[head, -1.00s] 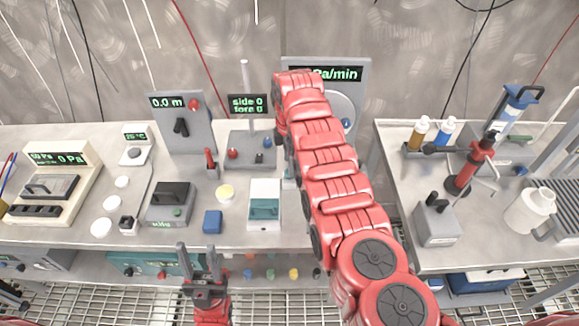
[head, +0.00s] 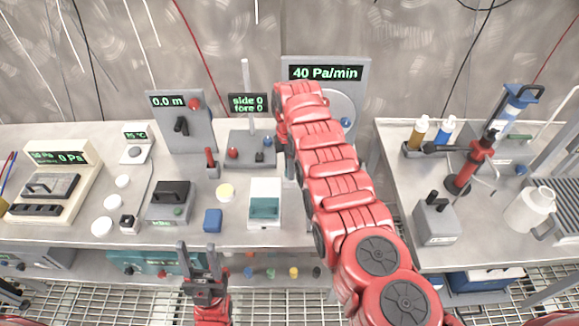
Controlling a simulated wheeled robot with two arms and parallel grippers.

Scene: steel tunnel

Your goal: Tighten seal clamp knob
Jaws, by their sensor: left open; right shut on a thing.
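A grey panel (head: 362,78) stands at the back of the left bench, with a lit readout of 40 Pa/min (head: 325,73). A pale round plate and a small blue knob (head: 347,123) show on its right part. My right arm reaches up across the panel's front and covers its lower left part. My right gripper is hidden behind that arm, as is whatever it holds. I cannot make out a seal clamp knob there. My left gripper (head: 203,262) is open and empty, pointing up in front of the bench edge.
A panel reading 0.0 m (head: 181,122) and a side/fore display (head: 248,103) stand left of my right arm. A white and teal box (head: 265,203) and a blue block (head: 212,221) lie near the front edge. The right bench holds bottles and a red stand (head: 466,170).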

